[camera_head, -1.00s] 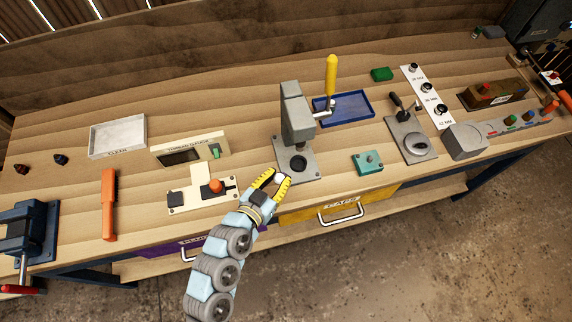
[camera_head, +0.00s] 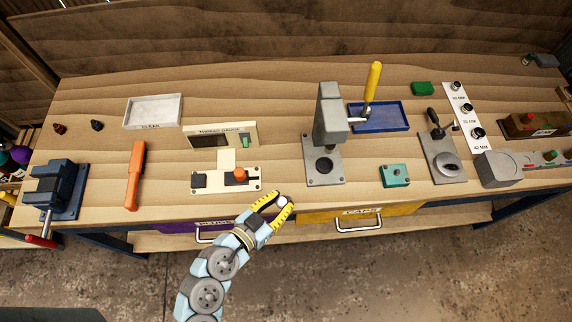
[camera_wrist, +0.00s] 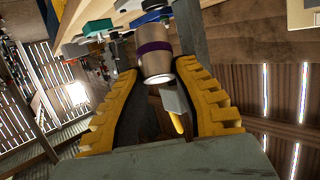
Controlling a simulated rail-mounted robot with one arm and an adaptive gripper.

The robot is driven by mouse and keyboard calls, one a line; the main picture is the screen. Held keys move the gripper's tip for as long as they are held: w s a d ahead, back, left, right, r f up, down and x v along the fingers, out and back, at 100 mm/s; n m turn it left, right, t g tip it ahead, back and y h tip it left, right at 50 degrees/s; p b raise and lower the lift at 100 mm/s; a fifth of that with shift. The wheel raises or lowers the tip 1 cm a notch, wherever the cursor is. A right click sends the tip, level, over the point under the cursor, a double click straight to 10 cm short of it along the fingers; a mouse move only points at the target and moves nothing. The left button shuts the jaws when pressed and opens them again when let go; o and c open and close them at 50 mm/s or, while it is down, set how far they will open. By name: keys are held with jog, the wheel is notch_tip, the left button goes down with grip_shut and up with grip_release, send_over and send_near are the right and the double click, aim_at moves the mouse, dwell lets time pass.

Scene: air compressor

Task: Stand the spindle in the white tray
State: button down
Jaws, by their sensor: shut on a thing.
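The spindle (camera_wrist: 154,52) is a metallic cylinder with a purple band, held between the two yellow fingers of my gripper (camera_head: 281,205). In the head view, only a small pale end of the spindle (camera_head: 285,201) shows at the fingertips. My gripper is shut on it, out in front of the bench's front edge, between the thread gauge and the press. The white tray (camera_head: 156,111) lies at the back left of the bench, far left of and beyond my gripper. The tray looks empty, with a label on its front wall.
The thread gauge (camera_head: 212,137) and a plate with an orange knob (camera_head: 239,177) stand between my gripper and the tray. A grey press (camera_head: 329,120) stands to the right. Bare wood surrounds the tray.

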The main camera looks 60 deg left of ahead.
aim_at(282, 201)
jog(key=shift+s+d+r, duration=0.1)
jog(key=shift+s+r, duration=0.1)
jog(key=shift+s, duration=0.1)
jog(key=shift+s+d+r+p, duration=0.1)
jog(key=shift+r+p, duration=0.25)
jog(key=shift+p, duration=0.7)
jog(key=s+g+p, duration=0.1)
jog(key=p, duration=0.2)
jog(key=r+g+h+p, duration=0.1)
jog(key=p, duration=0.2)
jog(key=shift+s+d, duration=0.35)
jog(key=shift+s, duration=0.05)
jog(key=s+g+p, duration=0.1)
jog(key=p, duration=0.2)
jog(key=s+g+h+p, duration=0.1)
jog(key=g+p, duration=0.1)
jog(key=p, duration=0.1)
jog(key=shift+s+d+r, duration=0.1)
jog(key=shift+s+d, duration=0.05)
jog(key=shift+d, duration=0.25)
jog(key=shift+s, duration=0.1)
